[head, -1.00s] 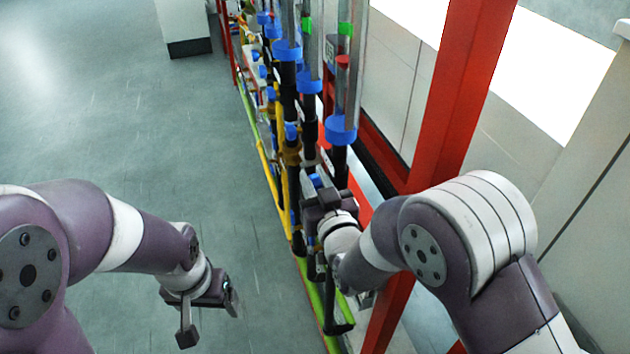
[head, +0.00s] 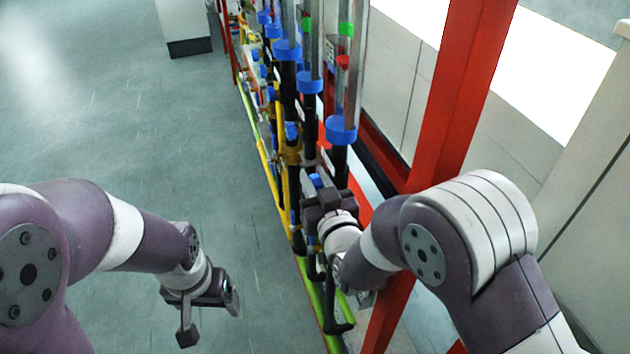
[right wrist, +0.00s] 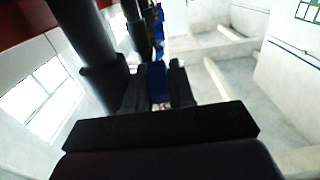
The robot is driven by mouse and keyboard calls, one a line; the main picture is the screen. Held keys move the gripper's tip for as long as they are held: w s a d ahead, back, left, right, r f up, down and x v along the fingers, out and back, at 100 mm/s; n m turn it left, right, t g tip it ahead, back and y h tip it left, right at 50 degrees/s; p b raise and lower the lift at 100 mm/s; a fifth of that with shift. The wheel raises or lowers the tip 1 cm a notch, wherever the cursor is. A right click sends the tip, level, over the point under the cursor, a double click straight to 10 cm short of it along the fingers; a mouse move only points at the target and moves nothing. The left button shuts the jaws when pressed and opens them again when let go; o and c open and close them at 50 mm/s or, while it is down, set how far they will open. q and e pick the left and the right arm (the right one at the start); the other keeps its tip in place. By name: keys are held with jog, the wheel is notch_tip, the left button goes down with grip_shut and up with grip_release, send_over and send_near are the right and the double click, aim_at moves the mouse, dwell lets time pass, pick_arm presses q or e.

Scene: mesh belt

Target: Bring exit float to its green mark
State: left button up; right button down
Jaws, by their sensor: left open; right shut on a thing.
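A clear upright tube (head: 357,66) with a blue collar at its foot stands nearest on the rack. It has a green band (head: 346,29) and a small red float (head: 342,62) below that band, apart from it. I cannot read a label naming it the exit float. My right gripper (head: 316,181) is shut on a blue knob low beside the black pipe under this tube. The right wrist view shows the blue knob (right wrist: 157,82) between the two dark fingers. My left gripper (head: 209,312) is open and empty over the floor, left of the rack.
Several similar tubes with blue collars (head: 287,50) run back along the rack, with yellow pipes (head: 268,165) below. A red post (head: 448,110) stands close to my right arm. Green rails lie low at the rack's foot. The floor (head: 120,110) on the left is clear.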

dwell(0.7)
jog(key=c, duration=1.3)
grip_release()
jog(key=shift+s+r, duration=0.1)
jog(key=shift+s+d, duration=0.1)
jog(key=shift+s, duration=0.15)
jog(key=b+v, duration=0.2)
jog(key=v, duration=1)
jog(key=shift+s, duration=0.1)
jog(key=shift+d, duration=0.1)
